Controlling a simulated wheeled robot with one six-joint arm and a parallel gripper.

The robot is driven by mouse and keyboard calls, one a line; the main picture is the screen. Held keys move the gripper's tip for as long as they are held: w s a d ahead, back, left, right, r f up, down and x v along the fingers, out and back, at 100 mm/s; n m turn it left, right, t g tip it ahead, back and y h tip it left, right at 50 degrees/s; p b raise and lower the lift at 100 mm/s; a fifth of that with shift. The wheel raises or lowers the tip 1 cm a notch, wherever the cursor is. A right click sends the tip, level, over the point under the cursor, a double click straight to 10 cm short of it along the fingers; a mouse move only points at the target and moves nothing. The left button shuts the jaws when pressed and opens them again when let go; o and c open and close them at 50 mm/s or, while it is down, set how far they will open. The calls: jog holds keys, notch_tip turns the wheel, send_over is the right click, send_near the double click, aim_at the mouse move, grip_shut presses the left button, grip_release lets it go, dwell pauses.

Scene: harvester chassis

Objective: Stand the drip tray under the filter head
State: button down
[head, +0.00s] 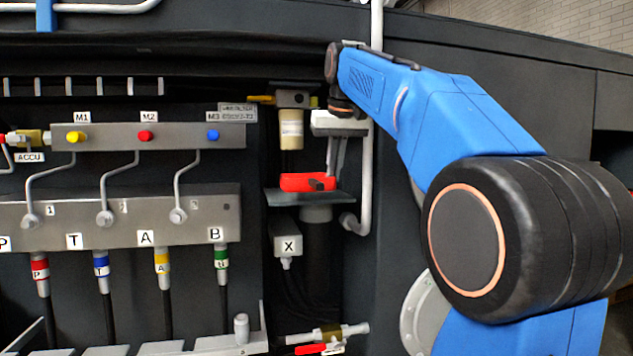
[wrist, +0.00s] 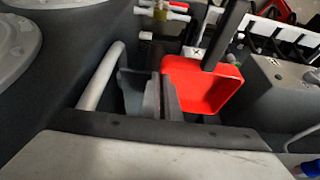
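The red drip tray (head: 300,182) is on a grey shelf (head: 335,197), below the filter head (head: 291,98) and its cream bowl (head: 290,130). The nearer finger overlaps the tray's wall; contact is unclear.
A pale vertical pipe (head: 367,180) stands close to the right of my gripper. The manifold with hoses (head: 120,220) is to the left. A box marked X (head: 286,243) is under the shelf, and a red-handled valve (head: 320,348) lies lower down.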

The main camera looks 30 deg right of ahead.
jog(key=w+d, duration=0.1)
jog(key=w, duration=0.3)
jog(key=w+d, duration=0.1)
jog(key=w, duration=0.3)
jog(key=w+d, duration=0.1)
jog(key=w, duration=0.3)
jog(key=shift+d, duration=0.15)
jog(key=shift+f, duration=1.75)
jog(key=shift+f, duration=0.15)
jog(key=c, duration=2)
grip_release()
jog(key=shift+r, duration=0.45)
jog(key=shift+s+a+r, duration=0.25)
jog(key=shift+s+r, duration=0.7)
jog(key=shift+r, duration=0.15)
jog(key=shift+s+a, duration=0.5)
jog(key=shift+s, duration=1.3)
jog(key=shift+s+a, duration=0.5)
jog(key=shift+s, duration=1.25)
jog(key=shift+s+a, duration=0.5)
jog(key=shift+s, duration=1.3)
